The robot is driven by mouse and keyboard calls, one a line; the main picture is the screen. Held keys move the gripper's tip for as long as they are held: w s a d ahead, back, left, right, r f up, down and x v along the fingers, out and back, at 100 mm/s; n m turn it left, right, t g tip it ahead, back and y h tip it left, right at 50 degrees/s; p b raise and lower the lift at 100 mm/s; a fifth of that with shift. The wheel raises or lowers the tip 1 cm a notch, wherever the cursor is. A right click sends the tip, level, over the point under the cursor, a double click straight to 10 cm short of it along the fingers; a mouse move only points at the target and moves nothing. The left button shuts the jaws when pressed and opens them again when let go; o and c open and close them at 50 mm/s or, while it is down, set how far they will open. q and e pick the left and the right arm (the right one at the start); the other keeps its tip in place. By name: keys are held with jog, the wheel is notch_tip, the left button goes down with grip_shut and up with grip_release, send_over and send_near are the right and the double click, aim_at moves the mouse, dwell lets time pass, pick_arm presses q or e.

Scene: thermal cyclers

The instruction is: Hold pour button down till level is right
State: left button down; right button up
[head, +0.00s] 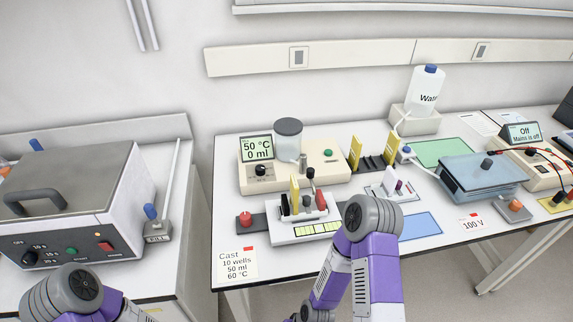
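A cream dispenser unit (290,178) stands on the right bench, with a display (256,148) reading 50 °C and 0 ml. A lidded grey jar (288,140) sits at its back. It has a green button (328,153) and a black knob (260,170); which control is the pour button I cannot tell. In front is a white casting stand (300,228) with a yellow-green strip along its front. A red button (245,217) is on a dark bar to its left. My two arms show at the bottom, but neither gripper is in view.
A card (237,264) reads Cast, 10 wells, 50 ml, 60 °C. Yellow combs (357,152), a water bottle (427,90) and a blue-lidded tank (482,177) stand to the right. A grey box with a handle (70,200) fills the left bench. A gap separates the benches.

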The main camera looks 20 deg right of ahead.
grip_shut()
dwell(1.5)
